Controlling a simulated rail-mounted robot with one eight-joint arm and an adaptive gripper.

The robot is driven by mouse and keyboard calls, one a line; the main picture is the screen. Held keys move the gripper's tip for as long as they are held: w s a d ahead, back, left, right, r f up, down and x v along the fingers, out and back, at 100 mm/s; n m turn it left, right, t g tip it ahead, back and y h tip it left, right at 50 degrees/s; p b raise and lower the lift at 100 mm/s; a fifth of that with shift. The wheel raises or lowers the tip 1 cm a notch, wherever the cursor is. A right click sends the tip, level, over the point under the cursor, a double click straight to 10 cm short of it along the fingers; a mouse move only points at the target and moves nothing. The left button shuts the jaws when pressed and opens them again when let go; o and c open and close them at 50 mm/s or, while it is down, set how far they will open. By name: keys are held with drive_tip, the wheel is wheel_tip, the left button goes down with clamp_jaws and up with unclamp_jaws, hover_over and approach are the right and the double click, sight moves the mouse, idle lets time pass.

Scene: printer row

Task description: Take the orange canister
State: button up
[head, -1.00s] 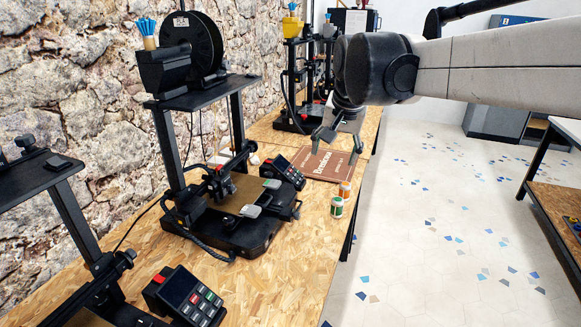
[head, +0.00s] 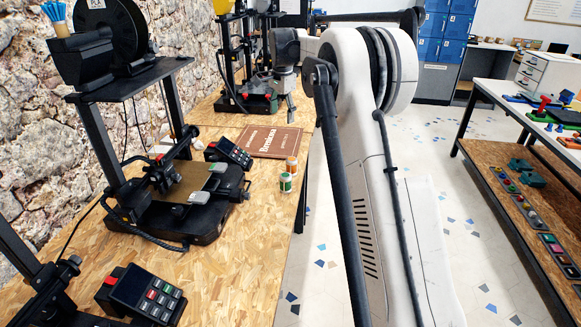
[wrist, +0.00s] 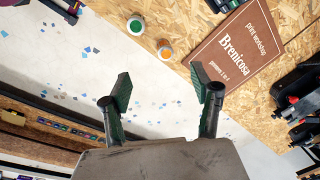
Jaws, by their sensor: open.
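The orange canister (head: 291,166) is small, with a white label. It stands upright near the right edge of the wooden bench, just behind a green canister (head: 285,182). In the wrist view the orange canister (wrist: 165,51) shows from above, beyond the fingertips and between their lines. The green canister (wrist: 135,25) is up and left of it there. My gripper (wrist: 164,88) is open and empty, with its two fingers well apart and not touching either canister. In the head view the gripper (head: 290,108) is partly hidden by my arm, farther back along the bench than the canisters.
A brown Brenicosa book (head: 270,142) lies flat behind the canisters. A black 3D printer (head: 190,222) stands left of them, with its control panel (head: 229,154). The bench edge drops to the tiled floor (head: 440,205) on the right. A table (head: 490,90) stands far right.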

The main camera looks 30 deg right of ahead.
sight(292, 159)
drive_tip(key=w+d+f+m, duration=0.1)
drive_tip(key=d+f, duration=0.1)
drive_tip(key=f, duration=0.4)
drive_tip(key=w+d+f+m+g, duration=0.1)
drive_tip(key=w+d+f, duration=0.1)
drive_tip(key=f, duration=0.5)
drive_tip(key=w+d+f+m, duration=0.1)
drive_tip(key=w+d+f, duration=0.1)
drive_tip(key=f, duration=0.4)
drive_tip(key=shift+w+d+f+m, duration=0.1)
drive_tip(key=shift+d+f+m, duration=0.2)
drive_tip(key=shift+f, duration=0.1)
drive_tip(key=shift+w+a+f, duration=0.1)
drive_tip(key=shift+a+f, duration=0.05)
drive_tip(key=shift+f, duration=2.5)
drive_tip(key=c, duration=1.3)
drive_tip(key=shift+r, duration=0.1)
